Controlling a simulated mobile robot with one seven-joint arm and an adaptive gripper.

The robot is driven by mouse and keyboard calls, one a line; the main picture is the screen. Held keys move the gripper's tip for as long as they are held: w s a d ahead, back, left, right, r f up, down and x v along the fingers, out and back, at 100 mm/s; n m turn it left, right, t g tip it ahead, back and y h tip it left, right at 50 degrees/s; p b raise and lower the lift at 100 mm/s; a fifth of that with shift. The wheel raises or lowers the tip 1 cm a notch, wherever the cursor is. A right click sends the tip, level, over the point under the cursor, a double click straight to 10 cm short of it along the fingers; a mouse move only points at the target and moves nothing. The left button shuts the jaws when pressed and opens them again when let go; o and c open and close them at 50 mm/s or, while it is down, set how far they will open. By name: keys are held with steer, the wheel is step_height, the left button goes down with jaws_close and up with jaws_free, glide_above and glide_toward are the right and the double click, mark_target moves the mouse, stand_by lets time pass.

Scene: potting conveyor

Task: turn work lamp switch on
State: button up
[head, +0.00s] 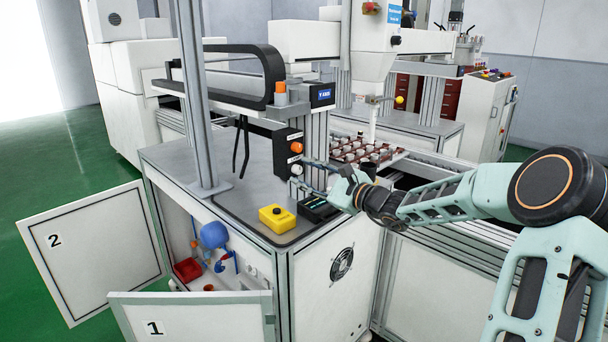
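A black switch box (286,146) is fixed to the upright post above the bench. It carries an orange knob (297,147) and, below it, a pale grey knob (296,169). Small labels sit by the knobs, too small to read, so I cannot tell which is the work lamp switch. My gripper (304,175) reaches in from the right, pointing left at the lower knob. Its two thin fingers are spread, one above the other, with the tips close to that knob. I cannot tell whether they touch it. No lit lamp is clearly visible.
A yellow box with a black button (277,217) and a black device (318,208) sit on the bench below my gripper. Cabinet doors 2 (92,250) and 1 (190,312) stand open. A tray of pots (400,155) lies behind my wrist.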

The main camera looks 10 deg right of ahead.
steer(key=shift+w+a, duration=0.25)
steer(key=shift+w, duration=0.1)
steer(key=shift+c, duration=0.6)
jaws_close()
